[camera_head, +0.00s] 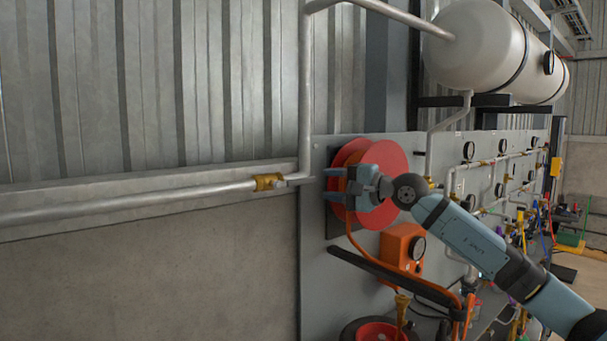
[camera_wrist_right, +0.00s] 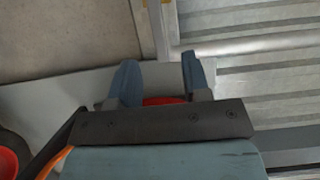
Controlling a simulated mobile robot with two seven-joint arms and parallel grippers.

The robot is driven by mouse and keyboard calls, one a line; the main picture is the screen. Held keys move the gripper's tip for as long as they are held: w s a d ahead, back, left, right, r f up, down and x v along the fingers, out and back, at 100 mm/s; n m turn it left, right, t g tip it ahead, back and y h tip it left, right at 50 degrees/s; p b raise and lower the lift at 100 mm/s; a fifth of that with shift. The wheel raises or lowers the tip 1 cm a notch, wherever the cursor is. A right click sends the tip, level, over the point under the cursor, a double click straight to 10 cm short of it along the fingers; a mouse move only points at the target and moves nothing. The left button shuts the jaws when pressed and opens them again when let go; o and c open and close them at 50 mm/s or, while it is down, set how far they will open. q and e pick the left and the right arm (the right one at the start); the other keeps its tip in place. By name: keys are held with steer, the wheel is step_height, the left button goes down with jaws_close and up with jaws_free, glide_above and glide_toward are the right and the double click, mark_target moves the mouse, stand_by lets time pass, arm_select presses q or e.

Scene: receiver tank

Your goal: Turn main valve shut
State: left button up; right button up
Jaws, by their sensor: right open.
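The main valve, a small brass valve (camera_head: 267,181) with a short grey lever, sits on the horizontal pipe (camera_head: 150,198) along the wall in the head view. My right gripper (camera_head: 328,185) is a little to the right of the valve, in front of the red hose reel, with its fingers pointing left toward the valve. It is open and empty, and apart from the valve. In the right wrist view its two blue fingers (camera_wrist_right: 161,80) stand apart, with grey panel between them. My left gripper is not in view.
A red hose reel (camera_head: 393,158) is mounted on the grey panel (camera_head: 313,260) behind my gripper. An orange box with a gauge (camera_head: 400,245) is below it. A white tank (camera_head: 485,50) is above right. Gauges and smaller pipes line the panel.

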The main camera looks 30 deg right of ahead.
mark_target(305, 182)
steer(key=p+x, duration=0.1)
steer(key=x, duration=0.6)
steer(key=shift+p, duration=0.4)
steer(key=shift+w+a, duration=0.15)
steer(key=shift+w, duration=0.2)
steer(key=shift+c, duration=0.4)
jaws_close()
